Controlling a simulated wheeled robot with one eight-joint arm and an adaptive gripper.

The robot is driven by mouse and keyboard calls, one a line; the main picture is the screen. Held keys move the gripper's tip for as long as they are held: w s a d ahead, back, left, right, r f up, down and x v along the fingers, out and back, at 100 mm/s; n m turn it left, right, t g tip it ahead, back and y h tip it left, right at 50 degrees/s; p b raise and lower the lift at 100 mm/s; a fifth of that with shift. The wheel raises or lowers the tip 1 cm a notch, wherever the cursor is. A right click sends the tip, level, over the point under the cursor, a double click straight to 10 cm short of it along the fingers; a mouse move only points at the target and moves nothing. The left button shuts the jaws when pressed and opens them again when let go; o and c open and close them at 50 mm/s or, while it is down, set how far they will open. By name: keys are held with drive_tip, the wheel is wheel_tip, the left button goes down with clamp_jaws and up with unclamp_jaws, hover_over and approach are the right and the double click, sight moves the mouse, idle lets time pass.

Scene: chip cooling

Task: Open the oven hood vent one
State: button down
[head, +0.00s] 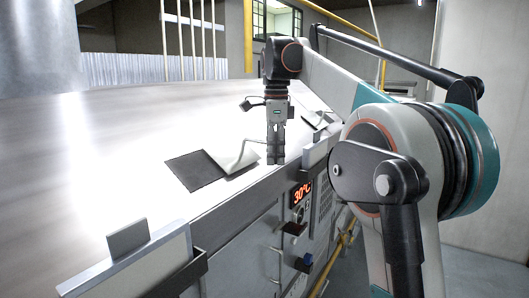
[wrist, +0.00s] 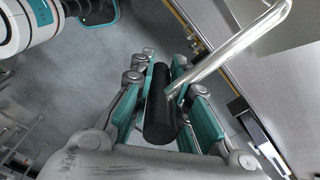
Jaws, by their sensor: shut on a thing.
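The near hood vent has a pale metal flap (head: 232,152) on the oven's broad top. A dark square opening (head: 196,172) shows just left of it, and the flap looks tilted up along its edge. A bent metal rod (wrist: 235,45) runs from the vent side to a black cylindrical handle (wrist: 159,110). My gripper (head: 275,158) is at the oven's front edge, right of the flap, pointing down. In the wrist view, the teal-lined fingers of my gripper (wrist: 163,108) are shut on the black handle, one on each side.
A second vent (head: 316,119) lies farther back, partly behind my arm. The oven front carries a red 30°C display (head: 302,194) and dark knobs (head: 294,229). An upright plate (head: 128,238) stands at the near left edge. Grey floor (wrist: 90,60) lies beside the oven.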

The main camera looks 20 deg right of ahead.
drive_tip(key=shift+w+d, duration=0.2)
drive_tip(key=c, duration=1.5)
unclamp_jaws()
drive_tip(key=shift+a, duration=0.1)
drive_tip(key=shift+r, duration=3.8)
